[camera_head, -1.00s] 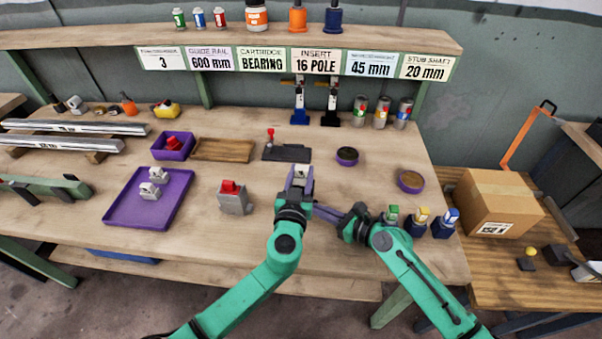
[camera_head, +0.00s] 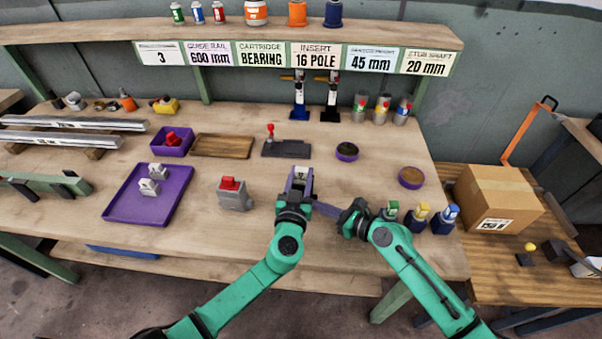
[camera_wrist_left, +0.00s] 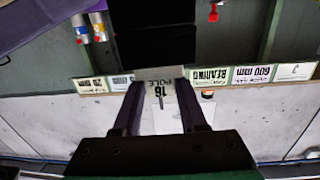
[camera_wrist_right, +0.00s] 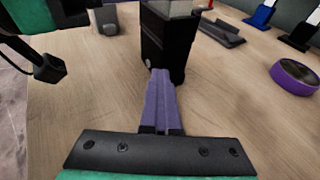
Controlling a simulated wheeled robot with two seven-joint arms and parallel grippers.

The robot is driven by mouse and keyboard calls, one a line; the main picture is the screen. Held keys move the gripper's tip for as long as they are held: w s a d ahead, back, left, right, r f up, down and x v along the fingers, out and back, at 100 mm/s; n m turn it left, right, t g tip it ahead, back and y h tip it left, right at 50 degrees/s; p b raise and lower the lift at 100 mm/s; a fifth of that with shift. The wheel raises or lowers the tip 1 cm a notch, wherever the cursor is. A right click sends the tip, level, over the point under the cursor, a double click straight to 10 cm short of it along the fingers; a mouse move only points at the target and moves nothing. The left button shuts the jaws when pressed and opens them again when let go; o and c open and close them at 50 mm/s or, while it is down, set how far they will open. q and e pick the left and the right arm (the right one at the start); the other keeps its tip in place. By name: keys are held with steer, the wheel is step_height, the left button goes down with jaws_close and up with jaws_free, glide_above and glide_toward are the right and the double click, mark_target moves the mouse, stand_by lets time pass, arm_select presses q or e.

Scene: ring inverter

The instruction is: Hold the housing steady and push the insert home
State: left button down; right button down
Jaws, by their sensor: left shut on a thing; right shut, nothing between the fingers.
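My left gripper (camera_head: 299,186) is shut on a small dark block with a pale upper part, which I take for the housing (camera_head: 301,172), held up over the middle of the table. In the left wrist view its two purple fingers (camera_wrist_left: 158,100) reach to a grey face below a black body. My right gripper (camera_head: 318,206) is shut and empty, its fingers pointing at the left hand's side. In the right wrist view its joined fingertips (camera_wrist_right: 163,78) are close to a black block; contact cannot be told. How deep the insert sits is hidden.
A grey block with a red top (camera_head: 233,196) stands left of my left gripper. A purple tray (camera_head: 126,208) holds two pale parts. A purple bin (camera_head: 160,150), a wooden board (camera_head: 222,149) and a dark fixture (camera_head: 286,149) lie behind. Several coloured-top holders stand near my right wrist.

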arm_select(q)
steer(key=shift+f, duration=0.65)
steer(key=shift+f, duration=0.1)
steer(key=shift+c, duration=1.9)
jaws_free()
steer(key=s, duration=1.2)
steer(key=shift+a, duration=0.35)
